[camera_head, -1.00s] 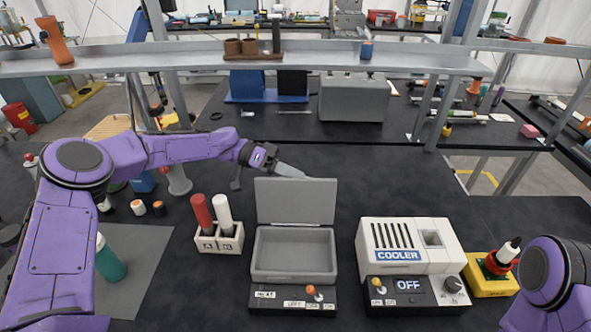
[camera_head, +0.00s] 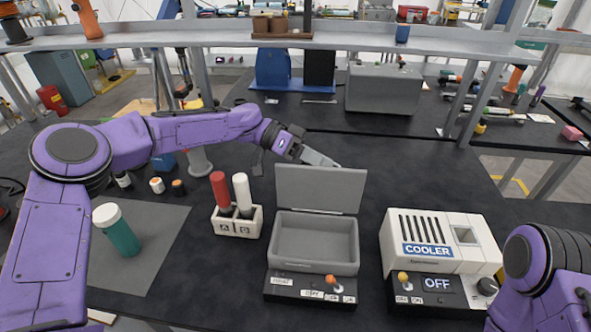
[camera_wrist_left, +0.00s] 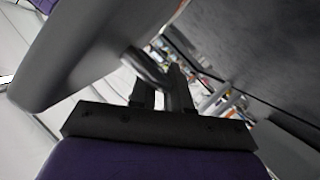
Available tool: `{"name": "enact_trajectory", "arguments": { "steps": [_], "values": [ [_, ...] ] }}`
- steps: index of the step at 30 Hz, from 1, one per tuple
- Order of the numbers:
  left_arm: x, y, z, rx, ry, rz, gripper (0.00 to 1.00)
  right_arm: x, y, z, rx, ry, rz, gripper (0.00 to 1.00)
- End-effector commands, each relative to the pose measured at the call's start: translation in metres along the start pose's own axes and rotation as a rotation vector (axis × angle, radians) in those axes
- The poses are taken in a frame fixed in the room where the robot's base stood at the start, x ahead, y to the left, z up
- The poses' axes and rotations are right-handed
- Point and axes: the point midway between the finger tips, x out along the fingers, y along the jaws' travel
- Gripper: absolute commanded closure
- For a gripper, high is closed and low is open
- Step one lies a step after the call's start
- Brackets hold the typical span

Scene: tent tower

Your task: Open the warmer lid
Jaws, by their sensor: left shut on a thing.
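The grey warmer (camera_head: 313,243) is an open box at the middle of the table, with its empty inside showing. Its lid (camera_head: 320,190) stands up at the back edge of the box, roughly upright. My left gripper (camera_head: 330,163) reaches in from the left behind the lid's top edge, its fingertips partly hidden by the lid. In the left wrist view the fingers (camera_wrist_left: 165,97) are shut on a grey bar of the lid (camera_wrist_left: 95,50). My right gripper is out of view; only part of my right arm shows.
The white cooler (camera_head: 440,240), its display reading OFF, stands right of the warmer. A holder (camera_head: 237,222) with a red and a white tube stands to its left. A teal bottle (camera_head: 122,238) stands on a grey mat. A shelf (camera_head: 230,40) spans the back.

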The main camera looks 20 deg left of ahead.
Motion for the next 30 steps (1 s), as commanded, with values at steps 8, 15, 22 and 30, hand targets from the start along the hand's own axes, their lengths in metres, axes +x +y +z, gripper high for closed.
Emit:
{"name": "enact_trajectory", "arguments": {
  "steps": [8,15,22,30],
  "values": [
    [0.011,0.003,-0.005,0.027,-0.013,0.006,1.00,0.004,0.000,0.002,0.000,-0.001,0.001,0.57],
    [0.010,0.003,-0.004,0.027,-0.012,0.004,0.77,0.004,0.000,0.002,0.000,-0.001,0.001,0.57],
    [0.004,0.002,-0.004,0.027,-0.009,0.002,0.77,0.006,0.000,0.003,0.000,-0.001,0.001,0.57],
    [-0.055,0.000,-0.004,0.029,-0.007,0.001,0.77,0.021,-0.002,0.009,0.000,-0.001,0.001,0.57]
  ]
}}
